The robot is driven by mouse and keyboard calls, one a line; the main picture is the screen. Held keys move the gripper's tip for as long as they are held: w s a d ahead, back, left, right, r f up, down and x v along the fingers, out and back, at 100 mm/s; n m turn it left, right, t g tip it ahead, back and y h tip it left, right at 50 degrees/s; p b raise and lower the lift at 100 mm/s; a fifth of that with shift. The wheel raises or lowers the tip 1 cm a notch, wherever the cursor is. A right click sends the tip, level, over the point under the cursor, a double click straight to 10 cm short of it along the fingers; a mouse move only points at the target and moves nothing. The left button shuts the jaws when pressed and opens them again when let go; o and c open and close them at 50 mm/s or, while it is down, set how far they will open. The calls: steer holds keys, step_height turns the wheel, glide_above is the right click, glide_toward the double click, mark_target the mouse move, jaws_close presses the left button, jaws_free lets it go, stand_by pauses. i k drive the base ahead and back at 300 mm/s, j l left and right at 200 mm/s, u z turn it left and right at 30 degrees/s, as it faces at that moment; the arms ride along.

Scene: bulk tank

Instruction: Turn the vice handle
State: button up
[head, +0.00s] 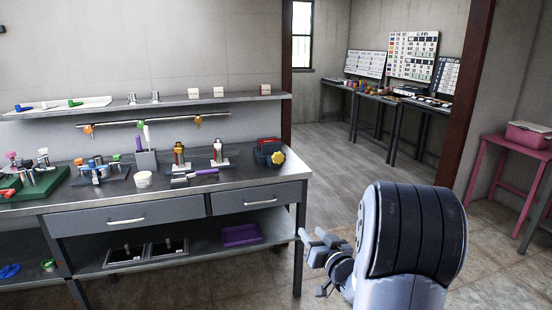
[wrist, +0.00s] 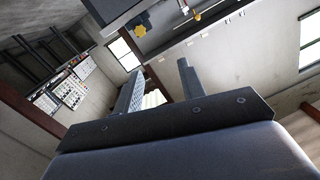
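The vice (head: 268,152) is a small dark blue block with red on top, at the right end of the steel workbench. Its handle is a yellow star-shaped knob (head: 278,158) on the side facing me. In the wrist view the yellow knob (wrist: 140,29) shows at the top, beyond the fingertips, with the picture tilted. My gripper (head: 316,246) is in front of the bench's right end, lower than the bench top and well apart from the vice. In the wrist view its two fingers (wrist: 162,72) stand apart with nothing between them.
The workbench (head: 140,192) has drawers and a lower shelf with trays (head: 124,256). Screwdrivers, clamps and bottles stand left of the vice. A wall shelf (head: 180,101) runs above. The floor right of the bench is clear. A pink table (head: 494,160) stands far right.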

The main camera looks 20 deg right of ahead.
mark_target(277, 158)
steer(key=i+z, duration=0.2)
steer(key=i, duration=1.45)
